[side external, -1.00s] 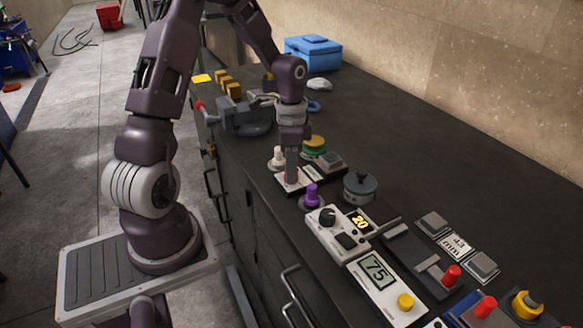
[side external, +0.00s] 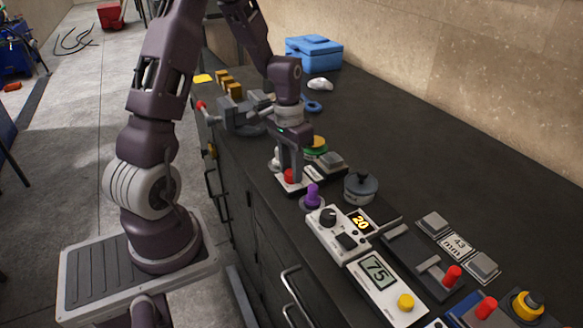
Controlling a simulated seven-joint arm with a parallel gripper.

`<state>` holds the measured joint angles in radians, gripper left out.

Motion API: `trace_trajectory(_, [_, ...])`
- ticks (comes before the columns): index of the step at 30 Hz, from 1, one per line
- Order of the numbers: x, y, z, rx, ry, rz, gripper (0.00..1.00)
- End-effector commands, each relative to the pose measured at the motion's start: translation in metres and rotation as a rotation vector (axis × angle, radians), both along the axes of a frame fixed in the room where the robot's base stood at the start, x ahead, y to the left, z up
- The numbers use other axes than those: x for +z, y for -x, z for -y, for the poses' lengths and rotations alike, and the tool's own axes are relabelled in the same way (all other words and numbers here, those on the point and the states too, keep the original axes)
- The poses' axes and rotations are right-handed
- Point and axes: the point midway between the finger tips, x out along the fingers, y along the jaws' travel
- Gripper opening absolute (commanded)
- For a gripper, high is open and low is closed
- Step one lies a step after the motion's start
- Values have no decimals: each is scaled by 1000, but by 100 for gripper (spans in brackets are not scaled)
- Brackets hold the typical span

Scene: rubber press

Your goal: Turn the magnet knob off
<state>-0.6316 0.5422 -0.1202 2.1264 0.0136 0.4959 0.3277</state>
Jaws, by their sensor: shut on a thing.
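A red knob (side external: 289,176) sits on a small white-based control plate (side external: 293,188) near the front edge of the bench. My gripper (side external: 291,170) points straight down over it, with its two fingers on either side of the knob. The fingers are shut on the knob, which stays on its plate. Part of the knob is hidden by the fingers. No label shows that marks it as the magnet knob.
A purple knob (side external: 312,194) and a white control box (side external: 337,233) stand close in front. A green-and-yellow button (side external: 315,145) and a grey round pot (side external: 360,188) are close by. A vise (side external: 240,117) stands behind.

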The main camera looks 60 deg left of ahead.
Motion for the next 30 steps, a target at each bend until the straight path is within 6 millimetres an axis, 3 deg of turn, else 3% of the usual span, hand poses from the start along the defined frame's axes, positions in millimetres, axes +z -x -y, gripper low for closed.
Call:
trace_trajectory(17, [0, -1, 0, 26, 0, 1, 0])
trace_trajectory(18, [0, -1, 0, 26, 1, 2, 39])
trace_trajectory(20, [0, 0, 0, 26, 0, 1, 51])
trace_trajectory(30, [3, 0, 0, 24, 0, 2, 53])
